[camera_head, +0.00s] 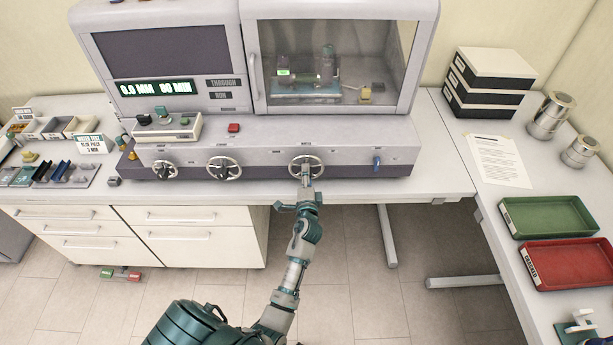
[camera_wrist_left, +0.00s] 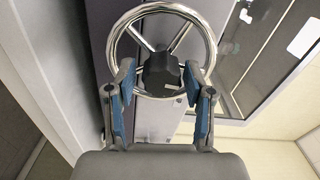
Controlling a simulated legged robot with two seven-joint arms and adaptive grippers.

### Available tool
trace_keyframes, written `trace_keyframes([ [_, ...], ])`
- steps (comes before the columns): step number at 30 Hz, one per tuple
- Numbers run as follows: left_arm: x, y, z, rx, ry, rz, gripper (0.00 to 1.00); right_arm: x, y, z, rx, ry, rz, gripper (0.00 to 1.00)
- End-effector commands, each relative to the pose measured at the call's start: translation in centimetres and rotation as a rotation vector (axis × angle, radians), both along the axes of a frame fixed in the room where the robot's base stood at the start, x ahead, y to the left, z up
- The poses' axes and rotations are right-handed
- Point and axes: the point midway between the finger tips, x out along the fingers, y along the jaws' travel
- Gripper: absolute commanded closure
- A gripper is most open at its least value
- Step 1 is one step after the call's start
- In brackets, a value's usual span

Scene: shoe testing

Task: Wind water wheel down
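Three chrome handwheels sit on the front of the grey test machine. My left gripper (camera_head: 306,182) is at the rightmost handwheel (camera_head: 306,163), whose small label I cannot read surely. In the left wrist view that wheel (camera_wrist_left: 206,38) shows large, with a dark hub or knob (camera_wrist_left: 162,73). The left gripper (camera_wrist_left: 160,82) has its blue-padded fingers apart, one on each side of the dark knob, near the lower rim. I see a narrow gap on both sides; contact is unclear. My right gripper is not in view.
The other handwheels (camera_head: 224,167) (camera_head: 165,169) are to the left, and a blue lever (camera_head: 377,162) to the right. A glazed chamber (camera_head: 333,60) stands above. A green tray (camera_head: 548,217) and a red tray (camera_head: 568,264) lie on the right bench.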

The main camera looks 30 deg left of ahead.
Motion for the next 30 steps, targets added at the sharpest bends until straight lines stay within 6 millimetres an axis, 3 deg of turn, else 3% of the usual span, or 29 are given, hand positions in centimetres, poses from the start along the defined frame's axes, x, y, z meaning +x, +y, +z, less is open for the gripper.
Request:
trace_keyframes([
  [12,-0.7,-0.4,0.0,0.000,0.000,0.000,0.37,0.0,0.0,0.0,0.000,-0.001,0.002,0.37],
  [24,-7.7,-4.8,-0.2,-0.002,0.003,0.000,0.37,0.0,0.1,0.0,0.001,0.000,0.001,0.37],
  [30,-9.7,-6.1,-0.2,0.001,0.003,0.001,0.37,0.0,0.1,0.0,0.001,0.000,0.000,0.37],
])
